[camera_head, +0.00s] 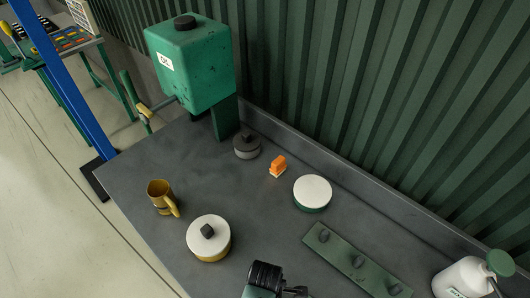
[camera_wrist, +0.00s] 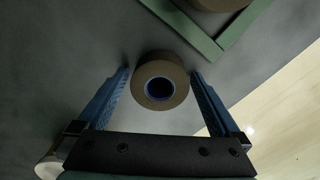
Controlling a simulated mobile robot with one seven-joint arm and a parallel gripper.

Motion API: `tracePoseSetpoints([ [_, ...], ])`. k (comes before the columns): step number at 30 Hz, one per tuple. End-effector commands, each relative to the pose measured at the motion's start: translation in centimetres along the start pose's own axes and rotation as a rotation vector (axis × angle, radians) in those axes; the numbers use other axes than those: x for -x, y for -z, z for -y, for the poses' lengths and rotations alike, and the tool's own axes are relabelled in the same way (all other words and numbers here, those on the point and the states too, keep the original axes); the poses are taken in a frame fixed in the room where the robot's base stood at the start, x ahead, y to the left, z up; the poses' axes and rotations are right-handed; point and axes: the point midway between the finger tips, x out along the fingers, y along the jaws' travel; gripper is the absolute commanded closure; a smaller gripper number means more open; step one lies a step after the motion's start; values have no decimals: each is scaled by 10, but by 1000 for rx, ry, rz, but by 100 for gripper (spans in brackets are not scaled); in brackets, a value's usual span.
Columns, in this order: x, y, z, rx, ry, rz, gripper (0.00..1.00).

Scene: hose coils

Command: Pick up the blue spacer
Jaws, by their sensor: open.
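In the wrist view, a round brown roll (camera_wrist: 160,66) has a blue ring (camera_wrist: 159,90) lining its dark centre hole. My gripper (camera_wrist: 162,74) is open, with one blue finger to the left of the roll and one to the right. Small gaps show between roll and fingertips, and nothing is gripped. In the head view, I cannot make out the roll or a blue spacer.
A green frame (camera_wrist: 222,45) with another round brown thing lies just beyond the roll. The bench holds a mustard mug (camera_head: 159,188), a white-topped yellow tin (camera_head: 209,247), a white-topped green tin (camera_head: 312,190), an orange item (camera_head: 278,163) and a green knobbed strip (camera_head: 340,247).

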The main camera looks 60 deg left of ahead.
Motion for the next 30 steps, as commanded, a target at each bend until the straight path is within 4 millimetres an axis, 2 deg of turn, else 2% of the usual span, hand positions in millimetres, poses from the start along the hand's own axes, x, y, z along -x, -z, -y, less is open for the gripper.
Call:
tracePoseSetpoints([
  [2,0,0,0,0,0,0,4],
  [16,1,0,0,0,0,0,88],
  [25,2,0,-1,-1,-1,0,90],
  [30,14,-1,-1,-2,-3,1,90],
])
